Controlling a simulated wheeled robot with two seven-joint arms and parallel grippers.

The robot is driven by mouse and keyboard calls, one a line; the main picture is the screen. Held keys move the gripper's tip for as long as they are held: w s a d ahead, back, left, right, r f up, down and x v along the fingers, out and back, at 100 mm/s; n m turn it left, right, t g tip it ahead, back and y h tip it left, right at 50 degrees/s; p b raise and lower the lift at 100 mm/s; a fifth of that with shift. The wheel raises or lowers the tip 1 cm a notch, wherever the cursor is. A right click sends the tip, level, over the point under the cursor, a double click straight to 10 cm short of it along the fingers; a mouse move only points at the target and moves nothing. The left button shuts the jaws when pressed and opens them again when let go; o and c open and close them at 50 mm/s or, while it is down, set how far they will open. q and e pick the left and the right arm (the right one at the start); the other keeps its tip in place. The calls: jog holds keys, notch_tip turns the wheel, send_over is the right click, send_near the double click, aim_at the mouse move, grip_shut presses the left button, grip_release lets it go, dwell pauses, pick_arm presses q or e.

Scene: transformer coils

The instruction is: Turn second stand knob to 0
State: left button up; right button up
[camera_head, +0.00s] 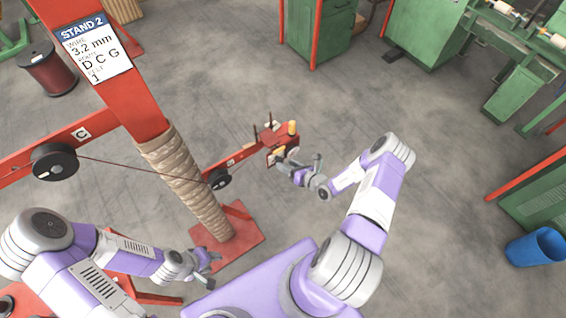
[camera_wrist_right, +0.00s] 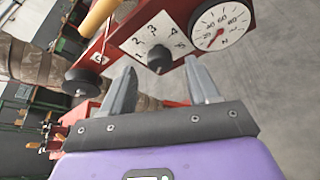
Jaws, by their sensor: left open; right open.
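The red stand post (camera_head: 120,75) carries a sign reading STAND 2 (camera_head: 97,48). A red control box (camera_head: 283,138) sits at the end of its arm. In the right wrist view, the box has a white dial plate (camera_wrist_right: 140,43) with printed numbers and a black knob (camera_wrist_right: 158,58). The knob's setting is too unclear to read. My right gripper (camera_head: 291,169) is at the box; in its wrist view the open fingers (camera_wrist_right: 160,72) point at the knob, one to either side, contact unclear. My left gripper (camera_head: 212,258) is open and empty near the stand's base.
A round gauge (camera_wrist_right: 219,26) with a red needle sits beside the dial plate. A yellow cylinder (camera_wrist_right: 98,17) sticks out near it. Black pulleys (camera_head: 55,161) carry the wire. Green machines (camera_head: 322,32) and a blue bin (camera_head: 535,247) stand apart; floor between is clear.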

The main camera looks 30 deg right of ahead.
jog(key=shift+v, duration=1.9)
